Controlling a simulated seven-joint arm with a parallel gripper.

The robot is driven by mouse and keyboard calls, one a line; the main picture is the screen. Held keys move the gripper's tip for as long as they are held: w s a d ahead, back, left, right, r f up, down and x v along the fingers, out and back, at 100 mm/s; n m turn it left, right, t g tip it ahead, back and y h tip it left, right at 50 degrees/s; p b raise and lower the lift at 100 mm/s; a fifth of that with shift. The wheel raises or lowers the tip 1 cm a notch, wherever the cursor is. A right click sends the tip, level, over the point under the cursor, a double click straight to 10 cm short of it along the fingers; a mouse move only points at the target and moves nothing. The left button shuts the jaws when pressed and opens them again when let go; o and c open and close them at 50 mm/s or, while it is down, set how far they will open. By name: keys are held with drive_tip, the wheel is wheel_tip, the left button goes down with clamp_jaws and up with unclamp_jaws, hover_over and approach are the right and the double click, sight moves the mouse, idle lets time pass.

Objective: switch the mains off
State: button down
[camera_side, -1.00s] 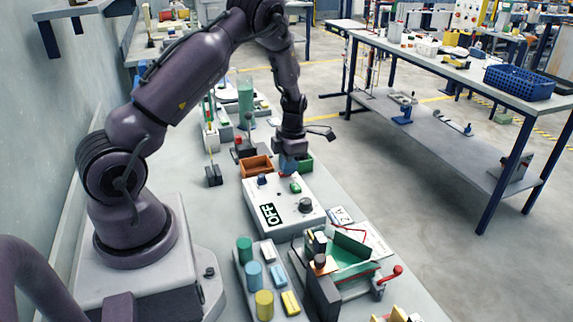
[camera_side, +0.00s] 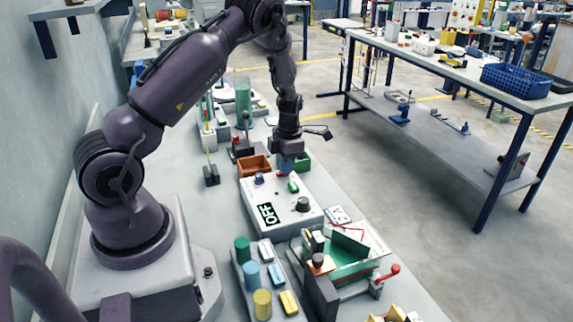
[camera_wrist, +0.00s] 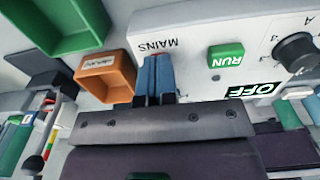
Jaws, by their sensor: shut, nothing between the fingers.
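The white control box (camera_side: 285,222) stands on the bench with a black and white OFF plate (camera_side: 269,214). In the wrist view the word MAINS (camera_wrist: 158,44) is printed upside down near one end of the box. My gripper (camera_side: 285,168) is down at the far end of the box, over a small red part (camera_side: 283,173). Its blue fingertips (camera_wrist: 156,75) are together beside the MAINS lettering, with nothing held. They hide the spot by that label, so I cannot tell whether they touch a switch or how it is set.
A green RUN button (camera_wrist: 226,55) and a dark dial (camera_wrist: 294,50) are on the same box. An orange bin (camera_wrist: 107,75) and a green bin (camera_wrist: 62,45) stand close past its end. A green fixture with a red-knobbed lever (camera_side: 389,273) stands nearer the camera.

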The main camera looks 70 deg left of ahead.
sight(289, 175)
wheel_tip(289, 175, up, 14)
drive_tip(key=f, duration=0.1)
drive_tip(key=s+d+r+m+t, duration=0.2)
drive_tip(key=s+d+r+m, duration=0.3)
drive_tip(key=m, duration=0.7)
drive_tip(key=s+d+r+m+t, duration=0.2)
drive_tip(key=s+d+r+m, duration=0.3)
drive_tip(key=d+m, duration=0.5)
drive_tip(key=s+d+r+m+t, duration=0.2)
drive_tip(key=s+d+r+m, duration=0.3)
drive_tip(key=m, duration=0.9)
drive_tip(key=d+r, duration=0.1)
drive_tip(key=d, duration=0.2)
